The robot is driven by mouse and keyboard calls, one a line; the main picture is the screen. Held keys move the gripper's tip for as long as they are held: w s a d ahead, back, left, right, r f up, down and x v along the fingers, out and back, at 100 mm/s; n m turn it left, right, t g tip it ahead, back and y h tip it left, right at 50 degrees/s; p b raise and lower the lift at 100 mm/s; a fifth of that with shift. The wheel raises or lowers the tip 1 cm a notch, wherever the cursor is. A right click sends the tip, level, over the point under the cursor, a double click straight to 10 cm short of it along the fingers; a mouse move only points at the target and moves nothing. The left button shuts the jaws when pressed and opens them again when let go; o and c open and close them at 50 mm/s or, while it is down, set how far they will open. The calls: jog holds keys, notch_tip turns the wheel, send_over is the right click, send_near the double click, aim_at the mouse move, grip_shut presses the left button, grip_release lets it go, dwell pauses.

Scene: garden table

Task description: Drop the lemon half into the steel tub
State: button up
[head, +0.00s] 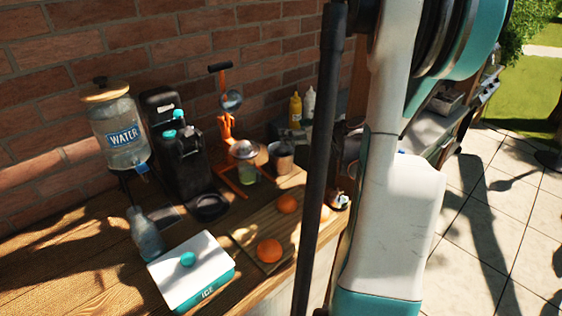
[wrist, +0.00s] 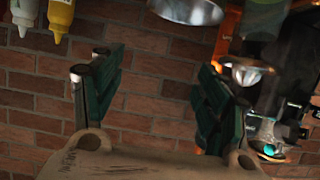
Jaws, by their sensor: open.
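My gripper (wrist: 158,95) is open in the wrist view, its two dark green fingers wide apart with only brick wall showing between them. I cannot make it out in the head view, where my arm covers much of the picture. A steel tub (head: 281,158) stands to the right of the juicer in the head view. A round steel vessel, likely this tub (wrist: 187,9), shows at the top of the wrist view, which looks upside down.
An orange juicer (head: 243,150), a water dispenser (head: 118,140), a black machine (head: 178,150) and an ice box (head: 192,275) stand on the counter. Oranges (head: 269,250) lie on a wooden board (head: 240,237). Bottles (head: 295,108) stand near the brick wall (head: 50,90).

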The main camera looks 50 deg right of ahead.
jog(key=v, duration=0.8)
jog(key=shift+a, duration=0.1)
